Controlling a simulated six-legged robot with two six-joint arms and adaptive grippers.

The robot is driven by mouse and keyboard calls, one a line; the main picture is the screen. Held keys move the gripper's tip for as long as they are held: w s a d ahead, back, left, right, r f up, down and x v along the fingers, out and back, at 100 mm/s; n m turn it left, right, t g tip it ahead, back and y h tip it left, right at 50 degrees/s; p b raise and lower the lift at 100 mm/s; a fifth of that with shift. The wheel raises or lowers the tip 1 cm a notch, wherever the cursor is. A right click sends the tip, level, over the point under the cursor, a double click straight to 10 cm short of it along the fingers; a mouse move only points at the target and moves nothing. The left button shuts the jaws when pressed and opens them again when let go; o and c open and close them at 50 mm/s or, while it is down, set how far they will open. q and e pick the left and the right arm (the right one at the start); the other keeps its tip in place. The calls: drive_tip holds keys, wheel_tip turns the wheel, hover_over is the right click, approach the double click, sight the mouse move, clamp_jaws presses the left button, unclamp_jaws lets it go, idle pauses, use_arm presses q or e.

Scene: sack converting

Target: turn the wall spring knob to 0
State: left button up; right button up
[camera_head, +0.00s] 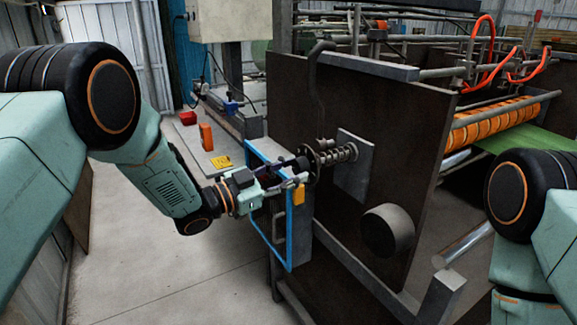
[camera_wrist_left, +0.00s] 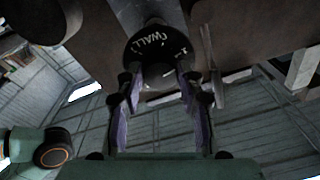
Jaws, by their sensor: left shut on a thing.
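The wall spring knob (camera_head: 314,163) is a dark round dial on a coiled spring shaft that sticks out from a grey plate on the dark machine side panel. In the left wrist view its black dial (camera_wrist_left: 150,45) carries white marks, with "WALL" partly readable; the number it points to cannot be read. My left gripper (camera_head: 296,166) reaches it from the left and is shut on the knob. In the left wrist view its two fingers stand on either side of the knob's grey grip. My right gripper is out of view; only part of the right arm shows.
A blue frame (camera_head: 268,235) with a yellow padlock-like piece (camera_head: 299,194) stands just below the gripper. A grey round boss (camera_head: 388,231) juts from the panel lower right. An orange box (camera_head: 206,136) and a red box (camera_head: 188,118) sit on a bench behind. Floor at left is clear.

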use_arm(q)
drive_tip(key=n+p, duration=0.2)
drive_tip(key=n, duration=0.4)
drive_tip(key=shift+s+d+r+y+p, duration=0.1)
drive_tip(key=shift+y+p, duration=0.2)
drive_tip(key=shift+p, duration=0.05)
drive_tip(key=shift+n+t, duration=0.3)
drive_tip(key=shift+n, duration=0.1)
drive_tip(key=o, duration=1.2)
drive_tip(key=shift+c, duration=0.2)
drive_tip(key=r+v, duration=0.1)
drive_tip(key=v, duration=1.1)
drive_tip(key=shift+f, duration=0.45)
